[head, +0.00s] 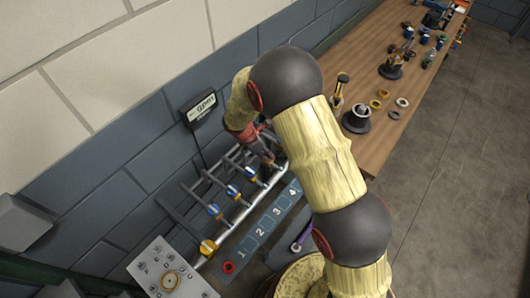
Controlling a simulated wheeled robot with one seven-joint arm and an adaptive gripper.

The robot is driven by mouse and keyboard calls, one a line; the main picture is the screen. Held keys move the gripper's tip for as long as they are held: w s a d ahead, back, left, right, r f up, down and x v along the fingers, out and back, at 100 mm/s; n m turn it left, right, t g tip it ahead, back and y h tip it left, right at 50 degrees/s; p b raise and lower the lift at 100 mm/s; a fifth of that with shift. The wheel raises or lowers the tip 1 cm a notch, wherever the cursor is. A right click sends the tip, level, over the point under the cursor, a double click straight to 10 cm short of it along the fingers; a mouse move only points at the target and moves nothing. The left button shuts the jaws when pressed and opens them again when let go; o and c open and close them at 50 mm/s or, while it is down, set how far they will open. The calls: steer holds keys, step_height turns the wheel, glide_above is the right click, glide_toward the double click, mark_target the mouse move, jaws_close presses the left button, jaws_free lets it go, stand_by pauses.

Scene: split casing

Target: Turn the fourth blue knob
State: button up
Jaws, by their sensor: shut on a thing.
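A pipe manifold (238,213) runs along the wall with blue knobs in a row on it. The first blue knob (214,210), the second (232,190) and the third (250,172) are in plain view. A plate (252,243) beside the pipe carries the numbers 1 to 4. My gripper (270,161) reaches down to the far end of the row, by number 4. It is shut on the fourth blue knob, which the fingers mostly hide. How far that knob is turned cannot be seen.
A yellow knob (207,247) sits at the near end of the pipe, near a red ring (228,268). A gauge box labelled GPM (200,106) hangs on the wall. A wooden bench (375,62) with loose parts stands to the right. The floor (460,170) beyond it is clear.

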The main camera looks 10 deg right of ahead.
steer(key=shift+m, duration=0.3)
steer(key=m+g, duration=0.1)
steer(key=m, duration=0.2)
steer(key=shift+w+m+g+p, duration=0.2)
steer(key=shift+m+g+p, duration=0.1)
steer(key=shift+m+g, duration=0.1)
steer(key=m, duration=0.2)
steer(key=m+g, duration=0.1)
steer(key=m, duration=0.1)
steer(key=shift+w+g, duration=0.1)
steer(key=shift+g, duration=0.2)
steer(key=m+g, duration=0.1)
steer(key=m, duration=0.4)
steer(key=shift+w+d+y, duration=0.1)
steer(key=shift+y, duration=0.3)
steer(key=shift+m+g+y+b, duration=0.2)
steer(key=shift+m+g+y, duration=0.15)
steer(key=shift+m, duration=0.8)
steer(key=shift+m+g+y+b, duration=0.15)
steer(key=shift+m+g+y, duration=0.2)
steer(key=shift+m, duration=0.8)
steer(key=o, duration=1.1)
steer(key=shift+d, duration=0.1)
